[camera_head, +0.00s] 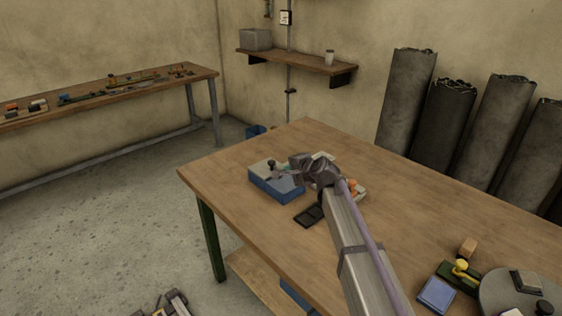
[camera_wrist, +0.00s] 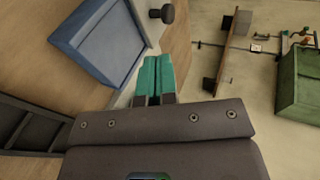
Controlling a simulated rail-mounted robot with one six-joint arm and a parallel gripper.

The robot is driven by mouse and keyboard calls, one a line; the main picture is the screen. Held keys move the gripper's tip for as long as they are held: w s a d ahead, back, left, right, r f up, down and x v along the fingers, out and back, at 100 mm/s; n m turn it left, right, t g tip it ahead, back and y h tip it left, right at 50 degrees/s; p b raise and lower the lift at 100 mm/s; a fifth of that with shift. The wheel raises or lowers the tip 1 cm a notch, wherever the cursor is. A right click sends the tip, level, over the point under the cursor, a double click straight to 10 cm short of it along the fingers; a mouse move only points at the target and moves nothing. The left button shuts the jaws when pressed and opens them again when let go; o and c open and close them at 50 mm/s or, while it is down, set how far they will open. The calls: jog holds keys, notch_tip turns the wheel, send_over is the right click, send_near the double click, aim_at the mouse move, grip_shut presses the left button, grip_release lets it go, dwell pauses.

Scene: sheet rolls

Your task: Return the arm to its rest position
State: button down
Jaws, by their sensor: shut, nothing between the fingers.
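My arm (camera_head: 355,235) reaches over the wooden table from the lower right in the head view. My gripper is at its end; in the wrist view its two teal fingertips (camera_wrist: 155,78) are together, with nothing between them. In the head view my gripper (camera_head: 284,167) is small, just beside a blue box (camera_head: 277,187) with a light top and a dark knob. In the wrist view the blue box (camera_wrist: 97,45) is at upper left, and the dark knob (camera_wrist: 166,13) stands just beyond the fingertips. I cannot tell whether the fingers touch anything.
Orange pieces (camera_head: 353,186) are partly hidden behind my arm. A blue pad (camera_head: 437,294) and a grey disc (camera_head: 515,295) are at lower right. Dark rolls (camera_head: 405,95) stand against the wall.

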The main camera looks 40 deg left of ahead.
jog(key=p+v, duration=0.1)
jog(key=v, duration=0.3)
jog(key=shift+d, duration=0.15)
jog(key=s+d+f+n+g+h, duration=0.3)
jog(key=s+d+f+n, duration=0.1)
jog(key=s+d+n, duration=0.15)
jog(key=s+d+r+h+p, duration=0.1)
jog(key=s+d+h+p, duration=0.2)
jog(key=d, duration=1.6)
jog(key=s+d+r+m+h+p, duration=0.1)
jog(key=s+d+r+h+p, duration=0.1)
jog(key=d, duration=1.6)
jog(key=s+d+r+g+h+p, duration=0.1)
jog(key=s+d+h+p, duration=0.3)
jog(key=d, duration=1.5)
jog(key=shift+s+d+r+m+p, duration=0.35)
jog(key=shift+s+r+p, duration=0.25)
jog(key=shift+s, duration=0.45)
jog(key=shift+f, duration=0.1)
